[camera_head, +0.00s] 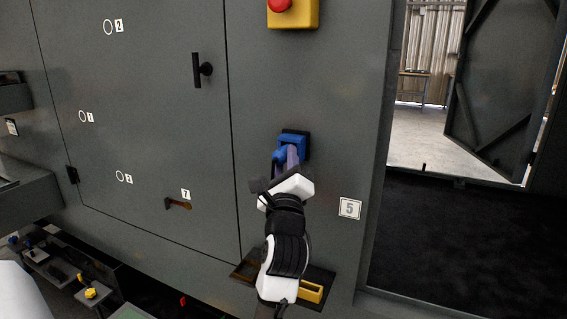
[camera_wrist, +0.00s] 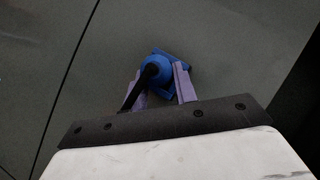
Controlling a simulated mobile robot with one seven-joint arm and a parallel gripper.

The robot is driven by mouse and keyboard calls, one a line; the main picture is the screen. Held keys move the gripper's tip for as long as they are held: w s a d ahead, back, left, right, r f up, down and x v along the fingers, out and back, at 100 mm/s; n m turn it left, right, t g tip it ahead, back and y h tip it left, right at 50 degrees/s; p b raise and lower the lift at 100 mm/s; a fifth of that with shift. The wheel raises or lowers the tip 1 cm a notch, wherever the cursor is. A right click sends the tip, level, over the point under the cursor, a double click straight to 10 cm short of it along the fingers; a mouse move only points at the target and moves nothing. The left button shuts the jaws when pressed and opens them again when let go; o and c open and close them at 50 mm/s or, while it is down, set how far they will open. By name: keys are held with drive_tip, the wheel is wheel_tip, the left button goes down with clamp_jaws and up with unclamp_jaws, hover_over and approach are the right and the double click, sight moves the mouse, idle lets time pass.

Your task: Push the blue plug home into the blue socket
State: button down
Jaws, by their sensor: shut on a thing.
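The blue socket (camera_head: 295,136) is fixed to the grey enclosure wall, left of the label 5. The blue plug (camera_head: 279,157) is at the socket's front, partly hidden by my gripper. My gripper (camera_head: 290,157) is shut on the plug. In the wrist view the round blue plug (camera_wrist: 155,72) sits between the two purple fingers of my gripper (camera_wrist: 159,82), with a black cable running from it toward the lower left. Behind it shows the square blue socket (camera_wrist: 187,88). I cannot tell how deep the plug sits in the socket.
A yellow box with a red button (camera_head: 292,13) is above the socket. A cabinet door with a black handle (camera_head: 203,69) is to the left. A dark tray with a yellow part (camera_head: 311,291) is below. An open doorway (camera_head: 420,130) is to the right.

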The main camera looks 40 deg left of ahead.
drive_tip(key=shift+w+a, duration=0.1)
drive_tip(key=shift+w, duration=0.3)
drive_tip(key=c, duration=1)
unclamp_jaws()
drive_tip(key=shift+c, duration=0.2)
drive_tip(key=shift+r, duration=0.1)
drive_tip(key=shift+s+d+f, duration=0.1)
drive_tip(key=shift+d+f, duration=0.1)
drive_tip(key=shift+d, duration=0.1)
drive_tip(key=b+v, duration=0.4)
drive_tip(key=v, duration=0.9)
drive_tip(key=shift+s+a+f, duration=0.15)
drive_tip(key=shift+s+a, duration=0.1)
drive_tip(key=shift+a, duration=0.05)
